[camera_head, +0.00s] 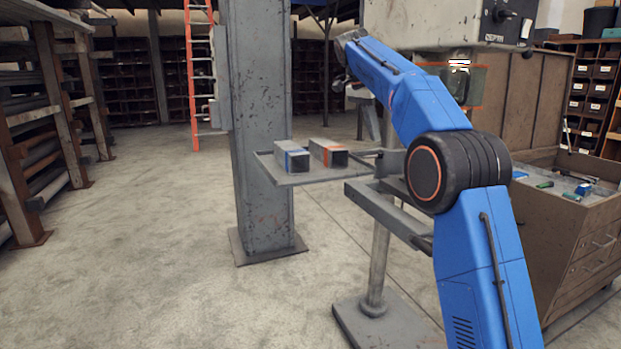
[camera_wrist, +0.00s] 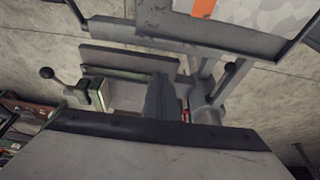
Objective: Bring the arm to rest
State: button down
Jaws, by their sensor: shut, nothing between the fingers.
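My blue arm (camera_head: 405,95) rises from the lower right in the head view, bends at its black elbow joint and reaches up and away to the left. Its grey wrist end is partly hidden, and the fingers cannot be made out there. In the wrist view, my gripper (camera_wrist: 161,85) shows as a dark grey shape in the middle, with its fingers together and nothing held. The large grey surface below it fills the bottom of that view. I cannot make out a flanged pipe.
A small tray on a stand (camera_head: 312,178) holds a blue-banded block (camera_head: 292,158) and an orange-banded block (camera_head: 328,153). A grey column (camera_head: 262,120) stands behind. A drawer cabinet (camera_head: 575,225) is at right, racks (camera_head: 45,110) at left. The left floor is clear.

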jog(key=s+d+f+n+t+y, duration=0.1)
jog(key=s+d+f+n, duration=0.15)
jog(key=s, duration=0.65)
jog(key=s+d+f+n, duration=0.1)
jog(key=s+d+n, duration=0.2)
jog(key=s, duration=0.6)
jog(key=s+d+f+n+t+y, duration=0.1)
jog(key=s+d+n, duration=0.15)
jog(key=s, duration=0.75)
jog(key=s+d+f+n+t+y, duration=0.1)
jog(key=s+f+n, duration=0.4)
jog(key=s+f, duration=1.9)
jog(key=shift+s+d+f+y, duration=0.25)
jog(key=shift+s+d+y, duration=0.05)
jog(key=shift+s, duration=0.85)
